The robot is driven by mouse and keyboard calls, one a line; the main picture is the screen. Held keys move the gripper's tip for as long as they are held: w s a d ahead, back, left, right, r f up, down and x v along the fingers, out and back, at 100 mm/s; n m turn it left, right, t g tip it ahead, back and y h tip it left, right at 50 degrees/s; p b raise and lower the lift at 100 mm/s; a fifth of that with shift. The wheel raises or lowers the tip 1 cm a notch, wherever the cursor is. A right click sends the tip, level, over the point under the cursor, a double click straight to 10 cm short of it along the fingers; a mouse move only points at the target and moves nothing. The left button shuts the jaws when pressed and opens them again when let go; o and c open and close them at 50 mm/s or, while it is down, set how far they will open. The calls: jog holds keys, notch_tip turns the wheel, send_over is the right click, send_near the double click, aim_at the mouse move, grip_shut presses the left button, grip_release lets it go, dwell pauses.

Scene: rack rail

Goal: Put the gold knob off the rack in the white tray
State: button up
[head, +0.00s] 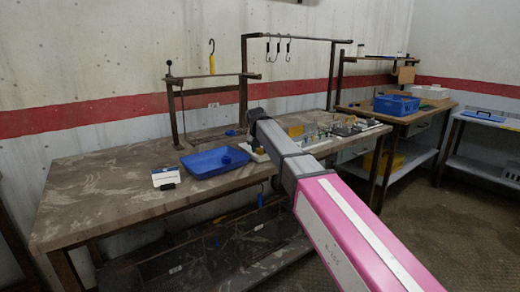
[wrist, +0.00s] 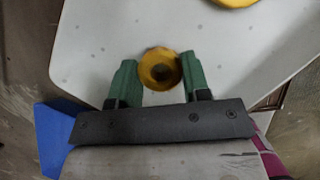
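In the wrist view a round gold knob (wrist: 160,69) with a dark centre sits between the two green fingers of my gripper (wrist: 159,72). It fills the gap, and both fingers seem to touch its sides. A white, dotted flat surface (wrist: 90,40) lies behind it; I cannot tell whether the knob rests on it or is held above it, nor whether this is the rack or the tray. In the head view my arm reaches over the table and its end hides the gripper and knob. A white piece (head: 258,156) shows just beside the arm's end.
A blue tray (head: 205,167) stands left of the arm's end, and a small white card (head: 165,177) farther left. Another yellow object (wrist: 236,2) shows at the wrist view's top edge. A metal frame with hooks (head: 295,38) rises behind. The table's left part is clear.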

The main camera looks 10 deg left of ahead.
jog(key=o, duration=0.4)
jog(key=shift+r, duration=0.1)
jog(key=v, duration=1.2)
jog(key=shift+r, duration=0.1)
